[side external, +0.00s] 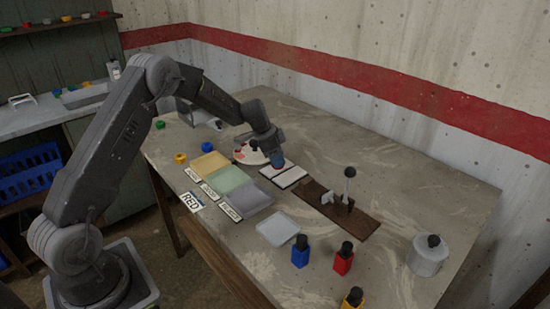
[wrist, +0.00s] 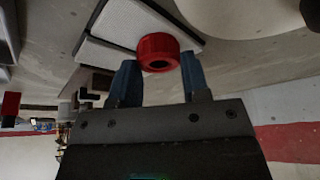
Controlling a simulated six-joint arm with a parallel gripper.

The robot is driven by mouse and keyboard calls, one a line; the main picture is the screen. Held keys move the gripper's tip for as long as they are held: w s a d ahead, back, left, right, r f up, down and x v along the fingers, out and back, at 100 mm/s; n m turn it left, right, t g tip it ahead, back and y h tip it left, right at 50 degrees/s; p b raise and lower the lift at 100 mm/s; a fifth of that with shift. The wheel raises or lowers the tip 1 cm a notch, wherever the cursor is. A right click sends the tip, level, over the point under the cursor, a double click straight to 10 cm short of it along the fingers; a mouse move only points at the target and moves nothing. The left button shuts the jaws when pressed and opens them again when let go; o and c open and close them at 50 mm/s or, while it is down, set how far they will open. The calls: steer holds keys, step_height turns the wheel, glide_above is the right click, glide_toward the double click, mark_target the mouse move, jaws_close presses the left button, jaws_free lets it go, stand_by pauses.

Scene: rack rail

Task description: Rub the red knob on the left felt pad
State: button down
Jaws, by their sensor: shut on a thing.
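My gripper (side external: 277,160) is over the far-left end of two pale, dark-edged felt pads (side external: 291,177) in the side view. In the wrist view, its two blue fingers (wrist: 159,66) are shut on the red knob (wrist: 157,47), a short ring with a dark hollow facing the camera. The knob overlaps the edge of the larger-looking white pad (wrist: 127,22); a second pad (wrist: 97,53) lies beside it. I cannot tell whether the knob touches the felt. The knob is not clearly visible in the side view, hidden by the fingers.
Yellow, green and grey trays (side external: 230,180) stand left of the pads. A dark wooden rail (side external: 362,222) with upright parts is to the right. A white tray (side external: 278,229), small bottles and a grey canister (side external: 427,259) stand nearer the front.

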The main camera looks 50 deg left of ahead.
mark_target(274, 170)
steer(key=shift+w+f, duration=0.1)
steer(key=shift+w, duration=0.5)
steer(key=shift+w, duration=0.1)
steer(key=shift+w, duration=0.5)
steer(key=shift+s, duration=0.1)
steer(key=shift+s, duration=2.7)
